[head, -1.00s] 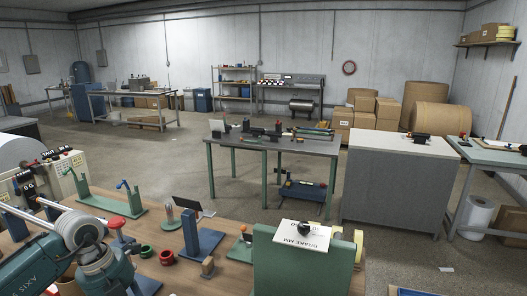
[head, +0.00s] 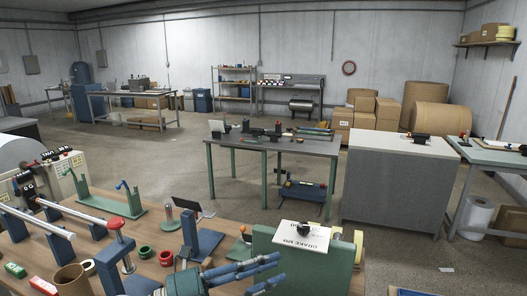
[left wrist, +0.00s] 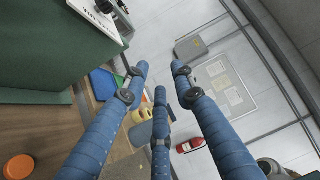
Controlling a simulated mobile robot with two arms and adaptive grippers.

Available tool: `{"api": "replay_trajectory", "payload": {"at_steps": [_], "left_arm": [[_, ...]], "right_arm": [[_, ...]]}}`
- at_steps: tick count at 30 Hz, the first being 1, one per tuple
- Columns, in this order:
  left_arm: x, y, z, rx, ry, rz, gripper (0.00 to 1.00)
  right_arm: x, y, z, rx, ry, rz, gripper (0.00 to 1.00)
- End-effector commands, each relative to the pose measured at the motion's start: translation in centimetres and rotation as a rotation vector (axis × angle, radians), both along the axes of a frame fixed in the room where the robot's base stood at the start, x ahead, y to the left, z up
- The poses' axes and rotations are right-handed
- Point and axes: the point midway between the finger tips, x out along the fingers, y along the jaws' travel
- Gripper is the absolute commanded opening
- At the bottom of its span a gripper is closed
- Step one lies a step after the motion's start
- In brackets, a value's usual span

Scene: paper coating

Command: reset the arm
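My left gripper (head: 272,268) has blue fingers and shows at the bottom middle of the head view, above the wooden bench and in front of the green box (head: 335,272). In the left wrist view its three fingers (left wrist: 160,78) are spread apart with nothing between them. The box in that view (left wrist: 50,50) stands to the left of the fingers. My right gripper is in neither view.
The wooden bench (head: 222,222) holds a red-topped post (head: 122,245), a blue stand (head: 195,240), red and green rings and a brown tube (head: 70,280). A metal-topped table (head: 290,146) and grey cabinet (head: 400,180) stand beyond, with open floor between.

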Motion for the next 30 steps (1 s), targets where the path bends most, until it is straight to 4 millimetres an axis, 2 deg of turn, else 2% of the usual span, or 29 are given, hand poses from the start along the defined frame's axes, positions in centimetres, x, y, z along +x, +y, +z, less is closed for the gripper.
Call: {"api": "replay_trajectory", "payload": {"at_steps": [1, 3, 5, 6, 8, 10, 13, 15, 17, 18, 21, 25, 30], "left_arm": [[0.5, 0.5, 1.8, -0.134, 0.033, 0.075, 0.26], [2.0, 2.7, 3.8, -0.306, 0.09, 0.208, 0.26], [3.3, 5.3, 4.4, -0.438, 0.157, 0.334, 0.26], [4.2, 7.3, 4.1, -0.515, 0.211, 0.422, 0.26], [5.1, 10.4, 2.7, -0.616, 0.308, 0.56, 0.26], [5.6, 14.2, -0.2, -0.707, 0.439, 0.726, 0.26], [4.7, 18.8, -6.3, -0.785, 0.651, 0.958, 0.26], [2.9, 21.0, -10.9, -0.803, 0.802, 1.098, 0.26], [0.8, 22.3, -14.8, -0.799, 0.933, 1.204, 0.26], [-0.9, 22.9, -17.3, -0.789, 1.021, 1.27, 0.26], [-5.7, 23.6, -22.5, -0.743, 1.227, 1.402, 0.26], [-11.4, 23.4, -26.9, -0.664, 1.44, 1.512, 0.26], [-17.7, 22.5, -30.0, -0.56, 1.65, 1.59, 0.26]], "right_arm": [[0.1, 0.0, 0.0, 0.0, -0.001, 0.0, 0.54], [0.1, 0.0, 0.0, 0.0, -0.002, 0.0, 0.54], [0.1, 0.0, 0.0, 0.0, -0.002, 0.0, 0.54], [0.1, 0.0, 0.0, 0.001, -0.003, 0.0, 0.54], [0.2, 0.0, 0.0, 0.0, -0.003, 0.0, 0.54], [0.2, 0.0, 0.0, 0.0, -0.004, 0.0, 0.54], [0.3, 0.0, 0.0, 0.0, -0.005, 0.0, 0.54], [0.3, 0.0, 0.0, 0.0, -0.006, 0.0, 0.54], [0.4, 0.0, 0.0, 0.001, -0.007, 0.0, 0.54], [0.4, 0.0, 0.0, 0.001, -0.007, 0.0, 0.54], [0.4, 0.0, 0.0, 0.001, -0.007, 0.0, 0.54], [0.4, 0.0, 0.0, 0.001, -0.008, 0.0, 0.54], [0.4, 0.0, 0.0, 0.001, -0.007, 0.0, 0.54]]}}
